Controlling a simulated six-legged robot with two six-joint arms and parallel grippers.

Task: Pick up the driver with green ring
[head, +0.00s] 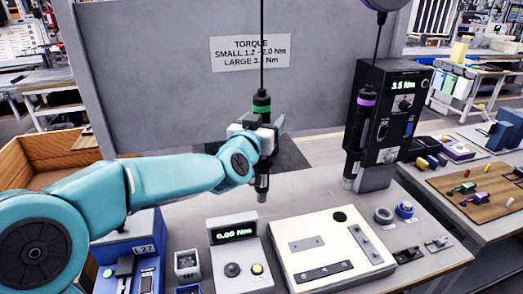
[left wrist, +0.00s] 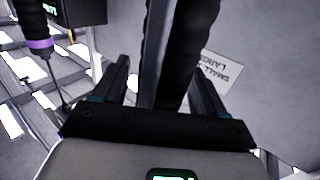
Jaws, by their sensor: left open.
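The driver with the green ring (head: 262,105) is black and hangs upright on a cable in the middle of the head view. Its tip shows below my gripper. My left gripper (head: 265,136) is at the driver's body, below the green ring, and hides part of it. In the left wrist view the dark driver body (left wrist: 190,45) stands between the two fingers of my left gripper (left wrist: 163,88), which are apart with gaps visible. The green ring is not visible there. My right gripper is not in view.
A driver with a purple ring (head: 366,100) hangs to the right, by a black controller (head: 393,125) reading 3.5 Nm. Below are a grey meter (head: 236,258) reading 0.00 Nm and a white plate fixture (head: 330,252). A grey panel (head: 150,70) with a torque sign (head: 250,53) stands behind.

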